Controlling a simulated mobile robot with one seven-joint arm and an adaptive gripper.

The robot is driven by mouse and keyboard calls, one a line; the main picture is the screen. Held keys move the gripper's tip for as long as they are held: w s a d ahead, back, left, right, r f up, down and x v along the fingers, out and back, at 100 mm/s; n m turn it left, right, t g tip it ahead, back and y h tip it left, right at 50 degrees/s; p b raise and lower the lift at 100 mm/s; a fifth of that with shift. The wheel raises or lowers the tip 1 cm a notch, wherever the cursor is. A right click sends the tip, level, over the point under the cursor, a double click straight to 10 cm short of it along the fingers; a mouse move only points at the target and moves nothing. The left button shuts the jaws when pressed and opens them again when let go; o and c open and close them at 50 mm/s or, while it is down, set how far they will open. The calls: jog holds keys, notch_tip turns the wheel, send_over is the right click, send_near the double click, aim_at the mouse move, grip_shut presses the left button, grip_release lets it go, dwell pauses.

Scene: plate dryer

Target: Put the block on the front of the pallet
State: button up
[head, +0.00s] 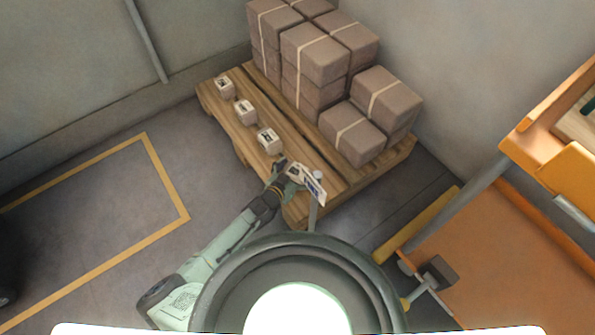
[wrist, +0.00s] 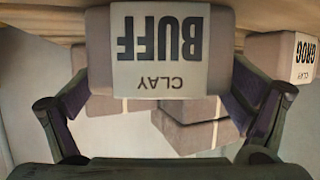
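A pale block labelled BUFF CLAY (wrist: 160,48) fills the top middle of the wrist view, its print upside down. It lies between the two fingers of my gripper (wrist: 160,95), which meet its sides. In the head view my gripper (head: 287,172) is at the near front part of the wooden pallet (head: 318,165), with the pale block (head: 298,173) at its tip. I cannot tell whether the block touches the pallet boards.
Three small labelled blocks, (head: 269,141), (head: 245,112) and (head: 225,88), stand in a row along the pallet's left edge. The GROG block (wrist: 285,60) shows beside mine. Brown cartons (head: 320,60) are stacked behind. Orange equipment (head: 510,240) stands right; floor (head: 100,205) at left is clear.

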jog(key=shift+r, duration=0.1)
jog(key=shift+s+a+r, duration=0.1)
jog(key=shift+a, duration=0.05)
jog(key=p+v, duration=0.2)
jog(key=v, duration=0.9)
jog(key=shift+s, duration=0.35)
jog(key=shift+a+r, duration=0.1)
